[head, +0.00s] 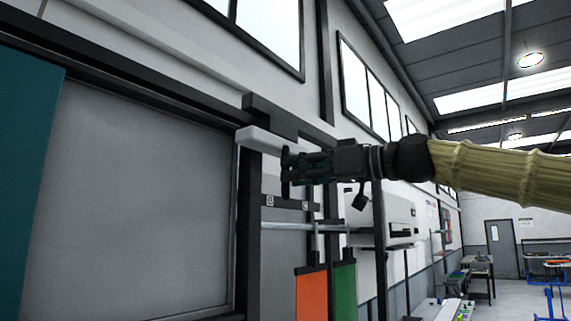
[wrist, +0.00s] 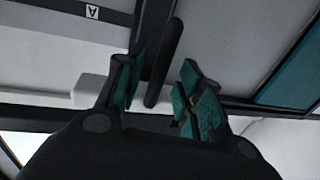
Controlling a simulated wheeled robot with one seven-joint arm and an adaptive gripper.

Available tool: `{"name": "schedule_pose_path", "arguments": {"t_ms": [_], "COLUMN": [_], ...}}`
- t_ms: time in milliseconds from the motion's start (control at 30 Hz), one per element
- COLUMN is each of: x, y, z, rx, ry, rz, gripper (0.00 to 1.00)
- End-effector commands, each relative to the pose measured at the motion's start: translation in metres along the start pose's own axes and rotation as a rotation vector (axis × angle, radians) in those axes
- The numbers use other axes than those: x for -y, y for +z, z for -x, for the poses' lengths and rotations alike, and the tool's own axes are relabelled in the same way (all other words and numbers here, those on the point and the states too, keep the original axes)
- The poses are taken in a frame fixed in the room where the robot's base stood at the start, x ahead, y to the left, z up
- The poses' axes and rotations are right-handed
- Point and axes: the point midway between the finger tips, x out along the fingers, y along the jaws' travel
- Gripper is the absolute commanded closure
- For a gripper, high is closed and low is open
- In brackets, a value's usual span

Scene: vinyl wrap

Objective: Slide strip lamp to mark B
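A pale bar, apparently the strip lamp (head: 262,140), runs under a dark beam in the head view. A pale block, likely the same lamp, shows behind the left finger in the wrist view (wrist: 90,90). A dark upright handle (wrist: 163,65) stands between the fingers of my gripper (wrist: 166,88). The teal pads are apart, with a gap visible on each side of the handle. In the head view my gripper (head: 292,170) points left at the handle, just below the lamp. Mark B (head: 270,201) sits on a dark rail below. Mark A (wrist: 91,11) shows in the wrist view.
Another mark, seemingly C (head: 305,205), is right of B. A horizontal pipe (head: 280,226) runs below the rail. Orange (head: 310,296) and green (head: 344,290) panels hang lower. A large grey panel (head: 140,200) fills the left. Open floor and workbenches lie far right.

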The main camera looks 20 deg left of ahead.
Motion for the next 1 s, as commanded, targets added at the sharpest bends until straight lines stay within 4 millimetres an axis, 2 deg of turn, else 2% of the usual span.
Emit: {"name": "schedule_pose_path", "arguments": {"t_ms": [100,233,633,833,1000], "x": [0.0,0.0,0.0,-0.001,-0.001], "y": [-0.002,-0.001,0.001,0.001,0.0], "z": [-0.016,-0.025,-0.03,-0.03,-0.03], "rx": [0.001,0.0,-0.001,0.0,0.0], "ry": [-0.001,0.0,0.001,0.001,0.001], "rz": [-0.001,0.0,0.0,0.0,0.0], "gripper": [0.63,0.63,0.63,0.99,1.0]}}
